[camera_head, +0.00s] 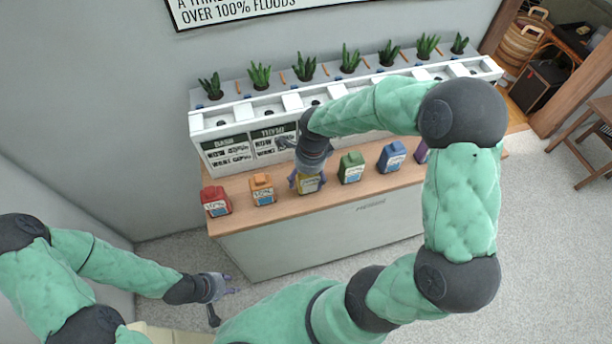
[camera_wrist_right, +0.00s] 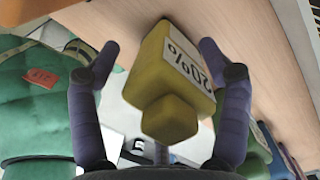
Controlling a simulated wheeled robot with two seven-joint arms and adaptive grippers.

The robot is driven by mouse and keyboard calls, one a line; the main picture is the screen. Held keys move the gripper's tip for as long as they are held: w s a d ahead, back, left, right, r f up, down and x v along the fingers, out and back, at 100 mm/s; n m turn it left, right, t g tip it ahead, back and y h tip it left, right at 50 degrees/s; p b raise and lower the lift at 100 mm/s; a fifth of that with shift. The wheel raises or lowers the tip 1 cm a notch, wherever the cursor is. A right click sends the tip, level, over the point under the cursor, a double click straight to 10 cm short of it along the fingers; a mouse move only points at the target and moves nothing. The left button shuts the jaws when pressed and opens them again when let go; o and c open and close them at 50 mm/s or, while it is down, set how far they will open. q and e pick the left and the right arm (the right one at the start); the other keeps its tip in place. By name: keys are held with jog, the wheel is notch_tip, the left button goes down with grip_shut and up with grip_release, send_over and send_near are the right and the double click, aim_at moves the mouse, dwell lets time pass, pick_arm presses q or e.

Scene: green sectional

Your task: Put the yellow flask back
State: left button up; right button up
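The yellow flask (camera_head: 311,186) stands on the wooden counter in the row of coloured flasks, partly hidden by my right gripper (camera_head: 307,178). In the right wrist view the yellow flask (camera_wrist_right: 168,85), with its white label and square cap, sits between the two fingers of my right gripper (camera_wrist_right: 158,62). The fingers are spread on either side of it, with a visible gap at the left finger. My left gripper (camera_head: 225,299) is low in front of the counter, fingers spread, empty and away from the flasks.
Red (camera_head: 215,201), orange (camera_head: 262,190), green (camera_head: 351,168) and blue (camera_head: 391,157) flasks stand on the counter (camera_head: 236,193). A purple one (camera_head: 421,153) is partly hidden by my arm. Behind is a white rack (camera_head: 237,118) with slots and several potted plants.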

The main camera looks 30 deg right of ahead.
jog(key=shift+r, duration=0.2)
jog(key=r+p, duration=0.1)
jog(key=r, duration=0.3)
jog(key=r+p, duration=0.1)
jog(key=r, duration=0.3)
jog(key=d+r+p, duration=0.1)
jog(key=r, duration=0.3)
jog(key=shift+s+d, duration=0.1)
jog(key=shift+s, duration=0.15)
jog(key=shift+f, duration=0.1)
